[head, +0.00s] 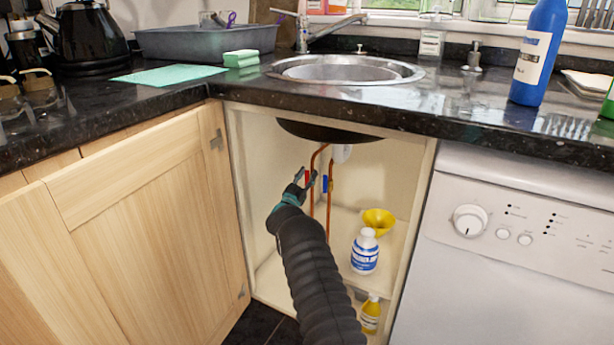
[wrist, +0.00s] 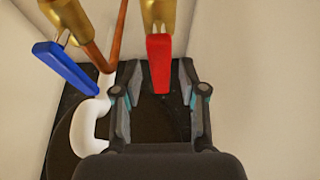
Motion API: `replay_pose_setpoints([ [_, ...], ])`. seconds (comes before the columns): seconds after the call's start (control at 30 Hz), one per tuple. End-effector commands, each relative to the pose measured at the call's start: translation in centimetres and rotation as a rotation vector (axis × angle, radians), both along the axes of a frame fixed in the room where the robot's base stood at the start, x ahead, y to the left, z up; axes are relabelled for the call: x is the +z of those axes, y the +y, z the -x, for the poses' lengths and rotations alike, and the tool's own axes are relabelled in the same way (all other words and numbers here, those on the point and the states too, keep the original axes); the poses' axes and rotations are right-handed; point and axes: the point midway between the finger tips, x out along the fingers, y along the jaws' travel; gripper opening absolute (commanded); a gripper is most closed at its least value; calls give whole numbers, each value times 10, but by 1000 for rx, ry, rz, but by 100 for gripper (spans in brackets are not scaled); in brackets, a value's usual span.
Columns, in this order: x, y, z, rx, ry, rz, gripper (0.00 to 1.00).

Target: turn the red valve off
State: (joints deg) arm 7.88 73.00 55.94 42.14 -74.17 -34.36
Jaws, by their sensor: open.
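The red valve handle (wrist: 159,64) hangs from a brass fitting in the wrist view, with its free end between the two fingers of my gripper (wrist: 160,88). A gap shows on each side of it, so the fingers look apart from it. In the head view my gripper (head: 304,180) is inside the open sink cupboard, at the copper pipes, and a bit of the red handle (head: 308,175) shows beside its fingers. The blue valve handle (wrist: 66,67) is slanted, left of the red one; it also shows in the head view (head: 326,184).
A copper pipe (wrist: 118,38) and a white pipe (wrist: 90,130) run close to the left finger. A white bottle (head: 365,250), yellow funnel (head: 379,221) and yellow bottle (head: 371,313) stand lower in the cupboard. The open cupboard door (head: 140,230) is at the left.

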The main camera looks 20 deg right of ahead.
Motion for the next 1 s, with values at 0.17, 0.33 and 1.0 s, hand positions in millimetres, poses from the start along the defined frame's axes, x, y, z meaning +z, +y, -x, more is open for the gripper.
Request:
replay_pose_setpoints([
  [0.17, 0, 0, -1, 2, 1, 0, 42],
  [0.33, 0, 0, -2, 3, 2, 0, 29],
  [1.0, -3, 4, -5, 3, 84, 65, 0],
])
